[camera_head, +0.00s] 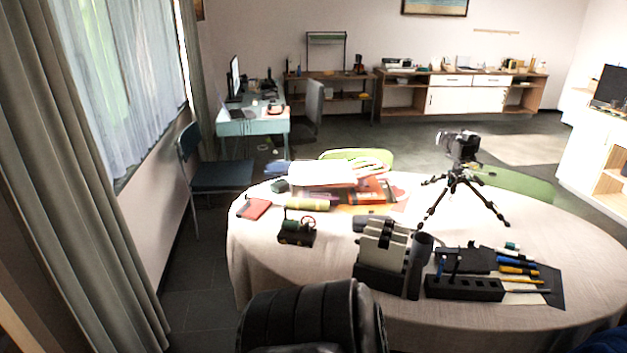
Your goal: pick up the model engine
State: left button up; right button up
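The model engine (296,236) is a small dark block with a red wheel on top and a thin upright part. It stands near the left front edge of the round table (262,262), which has a pale cloth. Neither of my grippers shows in the head view, so I cannot see their state.
Behind the engine lie a yellowish roll (307,204), a red item (255,209) and a pile of books (345,190). A tripod with a camera (462,150), a grey and black holder (385,250) and a pen organizer (465,287) stand to the right. A black ribbed form (300,318) rises in front.

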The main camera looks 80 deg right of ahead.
aim_at(291, 230)
jog(key=z, duration=0.45)
jog(key=l+z, duration=0.1)
jog(key=z, duration=0.75)
jog(key=l+z, duration=0.1)
jog(key=z, duration=0.75)
jog(key=l+z, duration=0.1)
jog(key=z, duration=0.3)
jog(key=i+j, duration=0.05)
